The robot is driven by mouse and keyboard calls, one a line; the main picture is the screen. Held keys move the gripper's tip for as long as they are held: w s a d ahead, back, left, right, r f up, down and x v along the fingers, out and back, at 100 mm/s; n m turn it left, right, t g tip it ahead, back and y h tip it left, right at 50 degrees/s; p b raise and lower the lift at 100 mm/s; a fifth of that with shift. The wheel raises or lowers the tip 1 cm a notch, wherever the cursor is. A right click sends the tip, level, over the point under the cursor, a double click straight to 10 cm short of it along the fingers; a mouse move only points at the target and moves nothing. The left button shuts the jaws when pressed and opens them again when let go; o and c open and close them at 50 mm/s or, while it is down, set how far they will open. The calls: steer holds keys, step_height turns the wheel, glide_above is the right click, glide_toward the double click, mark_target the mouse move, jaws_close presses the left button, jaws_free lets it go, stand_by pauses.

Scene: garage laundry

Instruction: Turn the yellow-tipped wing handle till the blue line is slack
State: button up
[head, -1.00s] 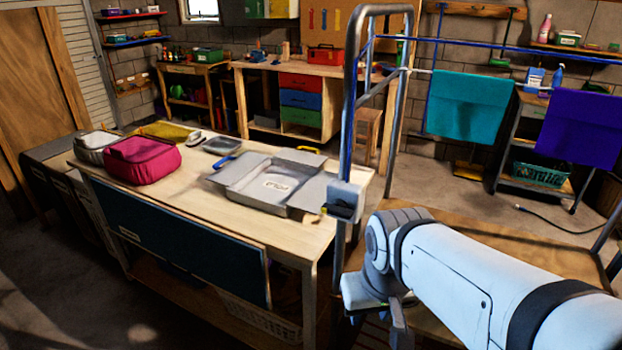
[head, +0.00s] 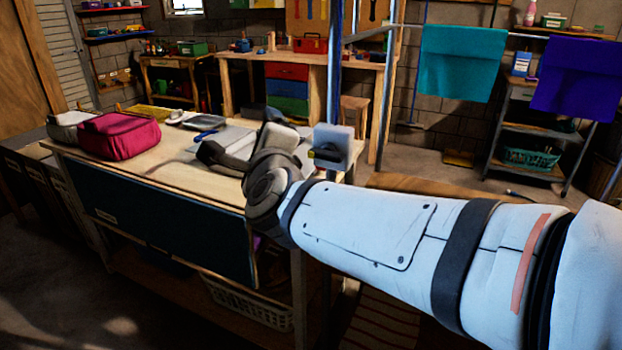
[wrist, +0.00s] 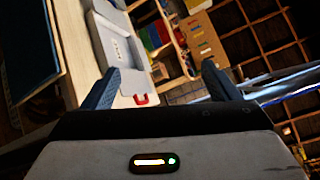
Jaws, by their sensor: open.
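The wing handle (head: 325,154), dark with a small yellow tip, is on a grey box (head: 343,141) fixed to the metal post. It stands just right of my wrist in the head view. A blue line (head: 335,62) runs up along the post; I cannot judge its tension. My gripper (wrist: 158,86) is open, with its two fingers wide apart and nothing between them in the wrist view. In the head view it is over the workbench, left of the box, and partly hidden by my own wrist. I cannot make out the handle in the wrist view.
The wooden workbench (head: 140,172) holds a magenta bag (head: 118,136) and an open grey case (head: 232,138), partly hidden by my arm. A teal towel (head: 461,62) and a purple towel (head: 575,75) hang at right. A basket (head: 250,302) is under the bench.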

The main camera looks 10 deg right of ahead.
steer(key=d+f+m+t+h+b, duration=0.1)
steer(key=m+h+b, duration=0.15)
steer(key=m, duration=0.25)
steer(key=d+f+m+h+b, duration=0.1)
steer(key=m+h, duration=0.2)
steer(key=m, duration=0.2)
steer(key=m+g+h+b, duration=0.35)
steer(key=m+h, duration=0.25)
steer(key=m, duration=0.5)
glide_toward(323, 158)
steer(key=w, duration=0.2)
steer(key=shift+s+d+x, duration=0.1)
steer(key=shift+d+x, duration=0.05)
steer(key=shift+x, duration=1.15)
steer(key=shift+s+d+x, duration=0.1)
steer(key=shift+d+x, duration=0.05)
steer(key=shift+x, duration=1.15)
steer(key=shift+s+d+x, duration=0.15)
steer(key=shift+d+x, duration=0.05)
steer(key=shift+x, duration=1.1)
steer(key=shift+c, duration=0.5)
steer(key=c, duration=0.9)
